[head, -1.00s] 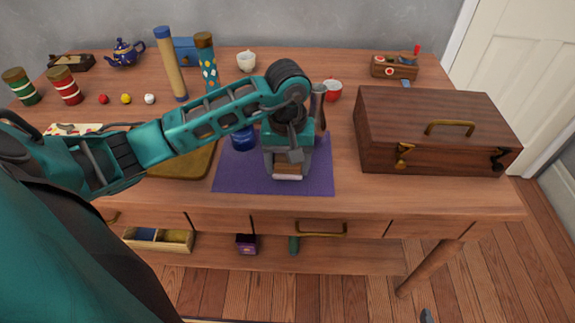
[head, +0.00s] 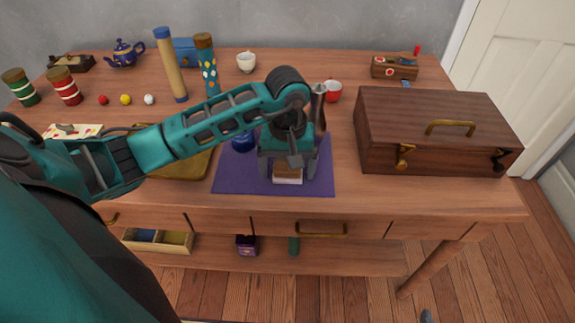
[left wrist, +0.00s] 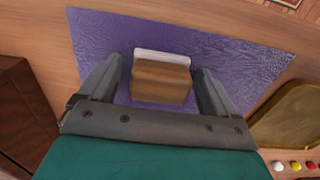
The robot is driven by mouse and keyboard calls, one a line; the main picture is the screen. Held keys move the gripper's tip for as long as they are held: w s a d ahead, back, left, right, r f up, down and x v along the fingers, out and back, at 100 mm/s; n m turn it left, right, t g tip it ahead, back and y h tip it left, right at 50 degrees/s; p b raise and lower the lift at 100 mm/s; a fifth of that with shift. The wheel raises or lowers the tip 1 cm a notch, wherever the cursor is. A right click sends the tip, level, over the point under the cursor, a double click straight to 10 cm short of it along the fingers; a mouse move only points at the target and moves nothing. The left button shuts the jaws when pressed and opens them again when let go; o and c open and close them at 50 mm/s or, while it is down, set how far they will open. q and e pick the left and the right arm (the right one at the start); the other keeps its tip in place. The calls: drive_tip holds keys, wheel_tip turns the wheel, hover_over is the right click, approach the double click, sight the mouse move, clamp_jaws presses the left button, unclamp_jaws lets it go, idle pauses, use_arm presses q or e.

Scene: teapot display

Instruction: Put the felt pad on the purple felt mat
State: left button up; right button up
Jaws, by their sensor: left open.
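The felt pad (head: 288,174), a brown block with a white felt face, rests on the purple felt mat (head: 235,178) near its front edge. In the left wrist view the pad (left wrist: 160,80) lies on the mat (left wrist: 100,35) with the white strip at its far side. My left gripper (head: 288,170) is over the mat with its fingers open on either side of the pad. In the left wrist view the gripper (left wrist: 160,80) shows gaps between both fingers and the block. My right gripper is not in view.
A blue jar (head: 242,141) stands at the mat's back left, and a dark metallic vessel (head: 318,103) stands behind the gripper. A large wooden case (head: 435,132) is to the right, a brown tray (head: 185,163) to the left. The table's front edge is close to the mat.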

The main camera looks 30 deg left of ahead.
use_arm(q)
drive_tip(key=shift+r, duration=0.4)
wheel_tip(320, 180, up, 12)
drive_tip(key=p, duration=0.1)
drive_tip(key=shift+f, duration=0.25)
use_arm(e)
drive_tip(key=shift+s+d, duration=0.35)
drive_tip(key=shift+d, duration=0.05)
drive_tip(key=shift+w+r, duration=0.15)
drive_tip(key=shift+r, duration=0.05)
